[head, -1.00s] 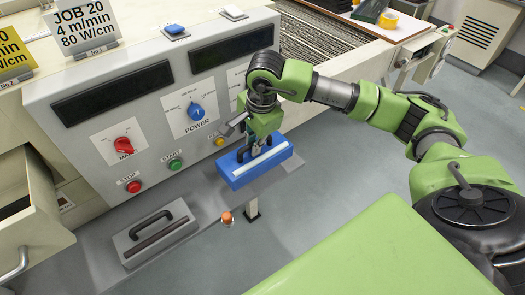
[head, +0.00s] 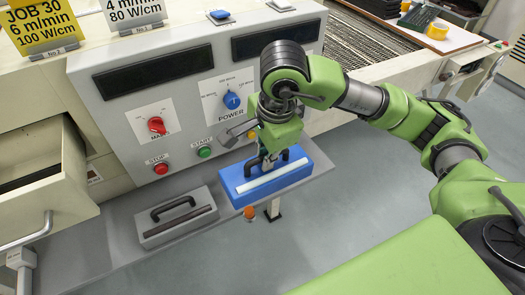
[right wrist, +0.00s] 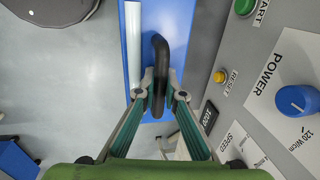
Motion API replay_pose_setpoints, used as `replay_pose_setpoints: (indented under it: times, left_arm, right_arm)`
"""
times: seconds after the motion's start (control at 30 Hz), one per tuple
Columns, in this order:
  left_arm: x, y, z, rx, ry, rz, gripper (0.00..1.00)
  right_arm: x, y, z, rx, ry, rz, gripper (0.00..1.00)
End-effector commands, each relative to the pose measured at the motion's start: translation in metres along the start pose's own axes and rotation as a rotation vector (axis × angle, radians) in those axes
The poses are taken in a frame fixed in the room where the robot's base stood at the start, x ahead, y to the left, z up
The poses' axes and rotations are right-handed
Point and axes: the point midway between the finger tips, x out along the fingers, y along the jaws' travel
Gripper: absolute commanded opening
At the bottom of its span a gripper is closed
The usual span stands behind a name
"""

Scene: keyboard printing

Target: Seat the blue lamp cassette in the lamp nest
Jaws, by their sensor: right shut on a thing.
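The blue lamp cassette (head: 298,176) is a long blue box with a white strip and a black handle on top. My right gripper (head: 266,163) is shut on its handle, and the cassette hangs level in front of the console, by the right end of the grey shelf. The right wrist view shows the fingers (right wrist: 159,98) closed on the black handle, with the blue top (right wrist: 143,30) beneath. I cannot tell whether the cassette touches the shelf. I cannot make out the lamp nest with certainty. My left gripper is not in view.
A grey cassette with a black handle (head: 165,228) lies on the grey shelf (head: 120,240). The console (head: 185,90) with knobs and buttons stands behind. An open drawer (head: 40,205) juts out at left. A conveyor (head: 375,48) is at the back right. Floor in front is clear.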

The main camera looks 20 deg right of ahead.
Motion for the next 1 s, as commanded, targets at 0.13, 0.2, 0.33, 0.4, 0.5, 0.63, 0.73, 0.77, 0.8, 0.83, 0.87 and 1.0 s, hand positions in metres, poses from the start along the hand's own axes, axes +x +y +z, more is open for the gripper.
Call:
replay_pose_setpoints:
  times: [0.13,0.2,0.33,0.4,0.5,0.63,0.73,0.77,0.8,0.83,0.87,1.0]
  left_arm:
    - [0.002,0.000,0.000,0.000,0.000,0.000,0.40]
    - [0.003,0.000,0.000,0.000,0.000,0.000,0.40]
    - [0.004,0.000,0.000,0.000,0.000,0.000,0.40]
    - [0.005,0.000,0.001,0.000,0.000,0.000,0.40]
    - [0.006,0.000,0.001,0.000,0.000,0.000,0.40]
    - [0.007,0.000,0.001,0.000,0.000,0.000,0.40]
    - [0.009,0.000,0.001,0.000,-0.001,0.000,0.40]
    - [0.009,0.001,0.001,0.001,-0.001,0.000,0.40]
    - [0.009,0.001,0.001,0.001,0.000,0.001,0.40]
    - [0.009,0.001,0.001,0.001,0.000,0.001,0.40]
    - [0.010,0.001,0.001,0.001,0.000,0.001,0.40]
    - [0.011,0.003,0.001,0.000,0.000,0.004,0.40]
  right_arm:
    - [-0.003,0.010,0.000,0.001,-0.002,-0.003,0.00]
    - [-0.004,0.015,0.000,-0.001,-0.002,-0.003,0.00]
    - [-0.005,0.024,0.000,0.000,0.000,-0.003,0.00]
    - [-0.006,0.029,-0.001,-0.001,0.000,-0.003,0.00]
    - [-0.008,0.036,0.000,0.001,-0.001,-0.003,0.00]
    - [-0.010,0.045,0.000,0.000,-0.001,-0.004,0.00]
    - [-0.011,0.052,0.000,0.000,-0.001,-0.003,0.00]
    - [-0.011,0.054,-0.001,0.000,-0.001,-0.003,0.00]
    - [-0.012,0.057,-0.001,-0.001,-0.001,-0.004,0.00]
    - [-0.012,0.059,0.000,0.000,-0.001,-0.004,0.00]
    - [-0.013,0.061,0.000,0.000,-0.001,-0.004,0.00]
    - [-0.015,0.071,0.000,0.000,-0.002,-0.003,0.00]
